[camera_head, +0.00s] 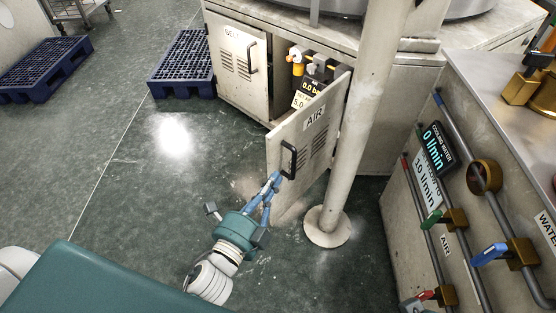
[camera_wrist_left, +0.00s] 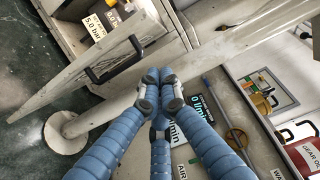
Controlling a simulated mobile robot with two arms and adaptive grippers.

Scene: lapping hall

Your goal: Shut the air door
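The air door (camera_head: 310,137), a pale grey panel marked AIR with vent slots, stands open, swung out from the cabinet. Its black handle (camera_head: 289,160) is near the free left edge. In the left wrist view the handle (camera_wrist_left: 112,66) lies left of the fingertips, with the door (camera_wrist_left: 75,75) behind it. My left gripper (camera_head: 276,180) has blue fingers whose tips converge just below and left of the handle in the head view. The tips (camera_wrist_left: 160,90) look closed together with nothing between them. Contact with the door cannot be told. My right gripper is not in view.
A pale pillar (camera_head: 362,120) on a round foot stands right of the door. The open compartment holds a gauge unit (camera_head: 312,86). The BELT door (camera_head: 238,58) is left of it. A pipe panel (camera_head: 440,190) stands at right. Blue pallets (camera_head: 185,62) lie back left; open floor is left.

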